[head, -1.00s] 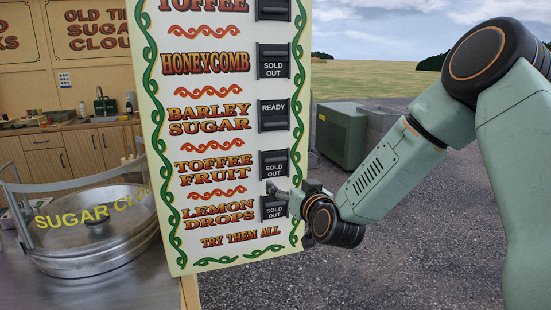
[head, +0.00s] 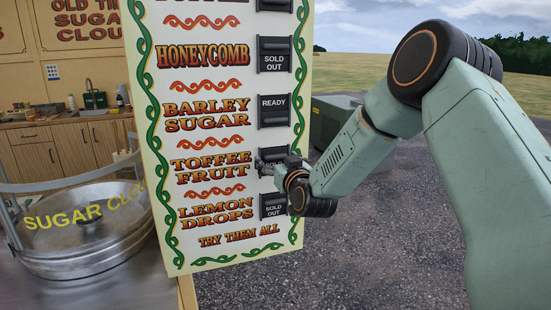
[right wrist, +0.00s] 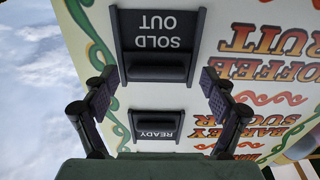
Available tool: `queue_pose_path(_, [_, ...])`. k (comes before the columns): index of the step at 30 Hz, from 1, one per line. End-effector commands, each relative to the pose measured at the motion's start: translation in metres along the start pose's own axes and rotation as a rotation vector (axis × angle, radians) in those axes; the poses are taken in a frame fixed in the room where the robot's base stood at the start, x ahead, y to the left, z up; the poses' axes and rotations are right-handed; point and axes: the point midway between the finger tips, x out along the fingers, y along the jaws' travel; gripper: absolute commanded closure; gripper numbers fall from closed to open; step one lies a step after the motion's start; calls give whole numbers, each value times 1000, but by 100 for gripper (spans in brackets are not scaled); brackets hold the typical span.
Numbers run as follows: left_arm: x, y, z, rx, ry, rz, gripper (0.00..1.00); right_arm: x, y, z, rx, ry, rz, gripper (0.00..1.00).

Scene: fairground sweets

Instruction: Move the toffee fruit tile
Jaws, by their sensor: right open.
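The toffee fruit tile (head: 279,154) is a dark slider on the right side of the menu board (head: 222,256), mostly hidden behind my right gripper (head: 268,165) in the head view. In the right wrist view, which is upside down, the toffee fruit tile (right wrist: 158,43) reads SOLD OUT and has a raised bar along one edge. My right gripper (right wrist: 158,90) is open, with one finger on each side of the tile's bar and nothing between the pads. Whether the fingers touch the board is unclear. My left gripper is out of view.
Above is the barley sugar tile (head: 273,111), reading READY; below is the lemon drops tile (head: 273,206), reading SOLD OUT. The honeycomb tile (head: 275,54) also reads SOLD OUT. A sugar cloud pan (head: 85,240) stands left of the board. Open gravel lies to the right.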

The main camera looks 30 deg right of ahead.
Motion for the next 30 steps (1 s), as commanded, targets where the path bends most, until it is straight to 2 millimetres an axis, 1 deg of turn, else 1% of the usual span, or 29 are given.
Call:
queue_pose_path(1, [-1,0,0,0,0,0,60,4,0,0,-1,0,0,15])
queue_pose_path(5, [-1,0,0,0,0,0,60,9,-1,0,1,0,0,15])
queue_pose_path(13, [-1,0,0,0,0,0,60,11,-1,0,1,0,0,16])
queue_pose_path(30, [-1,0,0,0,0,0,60,10,0,0,2,1,2,64])
